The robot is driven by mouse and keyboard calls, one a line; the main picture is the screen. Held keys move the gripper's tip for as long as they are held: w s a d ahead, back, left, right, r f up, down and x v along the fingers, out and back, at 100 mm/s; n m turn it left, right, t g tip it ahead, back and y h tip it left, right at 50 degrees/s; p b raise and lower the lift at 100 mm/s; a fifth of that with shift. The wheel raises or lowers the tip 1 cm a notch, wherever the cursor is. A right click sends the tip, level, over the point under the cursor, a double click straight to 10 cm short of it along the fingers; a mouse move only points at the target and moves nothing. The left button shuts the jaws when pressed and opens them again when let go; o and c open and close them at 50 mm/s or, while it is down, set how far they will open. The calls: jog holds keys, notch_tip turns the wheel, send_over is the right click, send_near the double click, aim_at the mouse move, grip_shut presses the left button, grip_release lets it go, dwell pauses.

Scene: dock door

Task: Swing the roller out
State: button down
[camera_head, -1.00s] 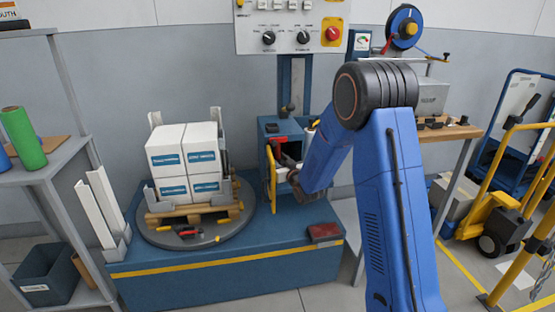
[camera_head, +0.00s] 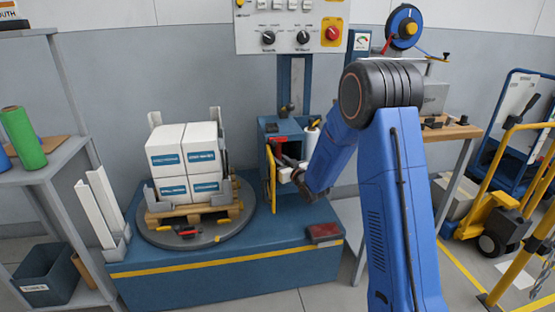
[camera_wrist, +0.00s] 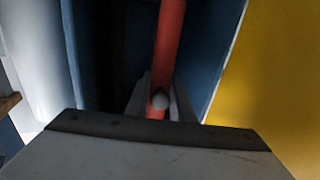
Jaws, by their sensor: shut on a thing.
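A blue wrapper carriage (camera_head: 268,128) stands on the mast behind the turntable, with a yellow panel (camera_head: 271,178) on its left side. A white roller or film roll (camera_head: 312,133) shows upright at its right, partly behind my arm. A red handle (camera_head: 278,140) sticks out at the carriage front. My gripper (camera_head: 287,160) is at the carriage opening, small and partly hidden in the head view. In the wrist view my gripper (camera_wrist: 160,98) is shut on a red bar (camera_wrist: 169,40), which runs between its fingers. Whether the bar joins the roller is hidden.
White boxes (camera_head: 187,160) stand on a pallet on the round turntable (camera_head: 160,238), left of the carriage. A control panel (camera_head: 290,28) hangs above. A workbench (camera_head: 450,132) stands at the right. Blue and yellow walls lie close around my gripper.

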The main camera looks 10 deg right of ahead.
jog(key=s+n+g+y, duration=0.1)
jog(key=y, duration=0.1)
jog(key=s+d+n+g+y, duration=0.1)
jog(key=n+y, duration=0.1)
jog(key=shift+d, duration=0.1)
jog(key=shift+s+d+n+g+y, duration=0.25)
jog(key=shift+n+g+y, duration=0.4)
jog(key=shift+g+y, duration=0.1)
jog(key=shift+s+d+n+g+y, duration=0.2)
jog(key=shift+s+n+g+y, duration=0.1)
jog(key=shift+n+g+y, duration=0.45)
jog(key=shift+s+d+n+g+y, duration=0.25)
jog(key=shift+n+g+y, duration=0.3)
jog(key=shift+y, duration=0.25)
jog(key=c, duration=1.7)
grip_release()
jog(key=shift+o, duration=0.2)
jog(key=shift+a, duration=0.1)
